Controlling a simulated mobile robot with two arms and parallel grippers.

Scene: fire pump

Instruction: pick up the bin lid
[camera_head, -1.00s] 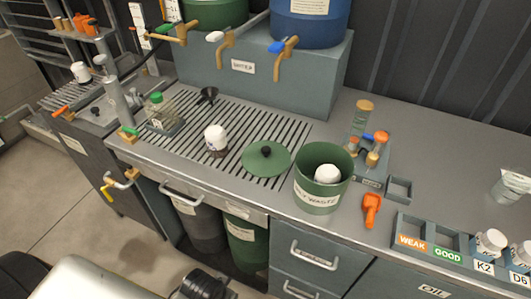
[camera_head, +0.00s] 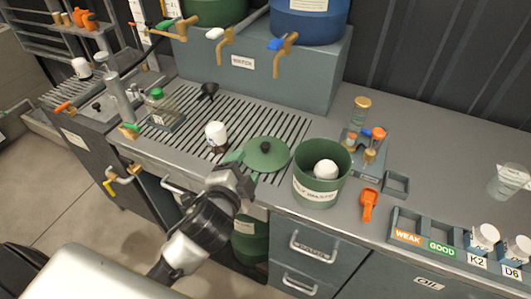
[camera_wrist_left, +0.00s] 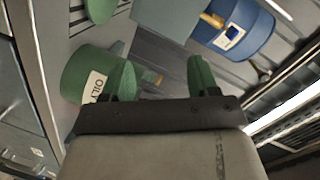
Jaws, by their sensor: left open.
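The bin lid (camera_head: 270,158) is a round green disc with a black knob (camera_head: 265,147). It lies flat on the slatted counter grate, just left of the green oily waste bin (camera_head: 318,187). The bin is open on top and holds a white-capped item (camera_head: 326,170). My left gripper (camera_head: 240,168) is open and empty at the lid's lower left, its green fingers close to the rim; I cannot tell if they touch it. In the left wrist view the open fingers (camera_wrist_left: 163,72) show with the bin (camera_wrist_left: 72,78) to their left. The right gripper is not in view.
A blue water barrel (camera_head: 308,22) with taps is behind. An orange scoop (camera_head: 369,203) and a small rack (camera_head: 368,150) are right of the bin.

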